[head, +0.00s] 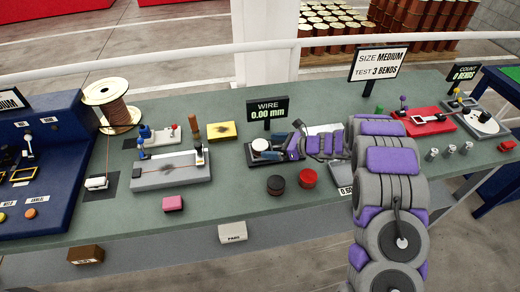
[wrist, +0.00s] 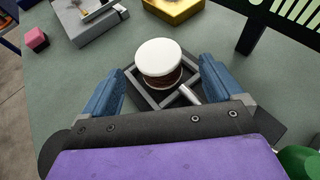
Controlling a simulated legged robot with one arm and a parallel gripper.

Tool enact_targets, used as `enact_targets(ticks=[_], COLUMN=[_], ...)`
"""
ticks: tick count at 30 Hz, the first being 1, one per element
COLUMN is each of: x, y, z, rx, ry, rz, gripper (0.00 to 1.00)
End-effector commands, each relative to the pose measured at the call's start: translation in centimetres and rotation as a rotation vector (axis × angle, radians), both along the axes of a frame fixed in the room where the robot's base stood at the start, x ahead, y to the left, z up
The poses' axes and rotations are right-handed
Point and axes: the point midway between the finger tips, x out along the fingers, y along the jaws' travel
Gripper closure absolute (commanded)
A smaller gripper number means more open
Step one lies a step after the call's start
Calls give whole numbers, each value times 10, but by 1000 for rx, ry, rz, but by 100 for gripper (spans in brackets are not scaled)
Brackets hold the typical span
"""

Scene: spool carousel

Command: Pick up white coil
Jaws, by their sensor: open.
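The white coil (wrist: 160,58) is a short spool with a white round top and a brown side. It sits upright on a dark square frame (wrist: 183,96) in the wrist view. In the head view the white coil (head: 260,145) shows at the middle of the bench, below the WIRE sign. My gripper (wrist: 161,85) is open, with one blue finger on each side of the coil and a visible gap on both sides. In the head view my gripper (head: 282,143) reaches in from the right. I cannot tell how the finger height compares with the coil.
The WIRE display (head: 268,112) stands behind the coil. A black round piece (head: 275,185) and a red one (head: 307,178) lie in front. A yellow block (head: 221,131) and a grey fixture (head: 170,172) are to the left. Bare green bench (head: 215,215) lies in front.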

Motion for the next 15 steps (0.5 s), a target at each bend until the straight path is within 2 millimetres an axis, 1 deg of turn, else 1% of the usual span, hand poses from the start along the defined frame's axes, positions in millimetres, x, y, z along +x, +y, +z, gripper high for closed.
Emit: enact_targets(ticks=[4,12,15], x=[3,12,13], y=[9,39,45], z=[-5,-17,-19], rx=[0,0,0], ry=[-1,-4,-3], rz=[0,3,2], gripper=[7,7,7])
